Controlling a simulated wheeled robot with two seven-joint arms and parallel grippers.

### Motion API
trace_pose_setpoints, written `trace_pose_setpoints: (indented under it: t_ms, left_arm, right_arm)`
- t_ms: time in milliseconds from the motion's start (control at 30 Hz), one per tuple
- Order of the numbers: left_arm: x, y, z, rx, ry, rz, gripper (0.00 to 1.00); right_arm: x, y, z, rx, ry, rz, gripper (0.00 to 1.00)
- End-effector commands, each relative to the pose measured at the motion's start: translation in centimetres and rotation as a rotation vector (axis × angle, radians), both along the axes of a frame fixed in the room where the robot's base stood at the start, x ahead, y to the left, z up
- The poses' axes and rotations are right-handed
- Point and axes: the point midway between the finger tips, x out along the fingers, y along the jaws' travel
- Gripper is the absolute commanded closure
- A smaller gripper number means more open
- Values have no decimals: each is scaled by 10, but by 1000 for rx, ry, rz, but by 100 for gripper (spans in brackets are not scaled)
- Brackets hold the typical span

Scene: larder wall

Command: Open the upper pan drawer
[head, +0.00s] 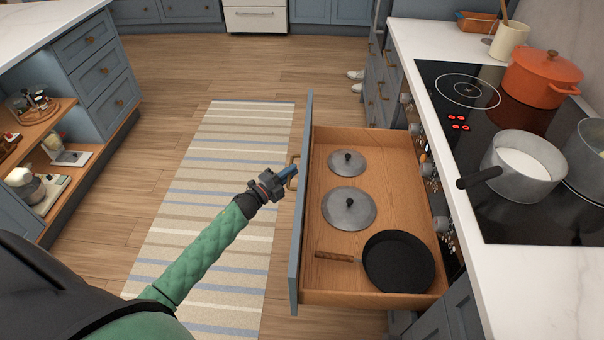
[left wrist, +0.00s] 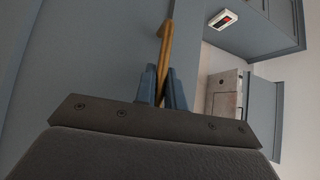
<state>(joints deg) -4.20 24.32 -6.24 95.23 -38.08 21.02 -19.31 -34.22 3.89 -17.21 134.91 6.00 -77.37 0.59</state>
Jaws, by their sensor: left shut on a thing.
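The upper pan drawer (head: 388,185) stands pulled far out from the cabinet under the hob. It has a blue-grey front and a wooden inside. Two grey lids (head: 349,208) and a black frying pan (head: 398,262) with a wooden handle lie in it. My left gripper (head: 291,175) is at the outer side of the drawer front, shut on the drawer's handle (head: 293,170). In the left wrist view the brown handle (left wrist: 166,65) runs between the two blue fingers. My right gripper is in neither view.
The hob (head: 470,130) above the drawer bears a saucepan (head: 522,168) and an orange pot (head: 545,77). A striped rug (head: 225,190) lies on the wooden floor left of the drawer. An island with open shelves (head: 60,140) stands at the left. The floor between is clear.

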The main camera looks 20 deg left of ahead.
Motion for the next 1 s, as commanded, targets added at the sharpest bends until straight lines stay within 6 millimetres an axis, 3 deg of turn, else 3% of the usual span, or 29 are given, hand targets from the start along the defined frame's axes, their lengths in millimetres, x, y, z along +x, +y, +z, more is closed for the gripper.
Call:
trace_pose_setpoints:
  t_ms: [500,533,633,1000]
  left_arm:
    - [-3,7,-2,0,2,0,100]
    - [-3,7,-2,0,2,0,85]
    - [-3,7,-2,0,2,0,67]
    - [-6,9,-2,0,1,0,67]
  right_arm:
    - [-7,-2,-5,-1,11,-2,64]
    - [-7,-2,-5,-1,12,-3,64]
    - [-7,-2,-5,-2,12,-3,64]
    - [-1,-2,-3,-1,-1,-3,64]
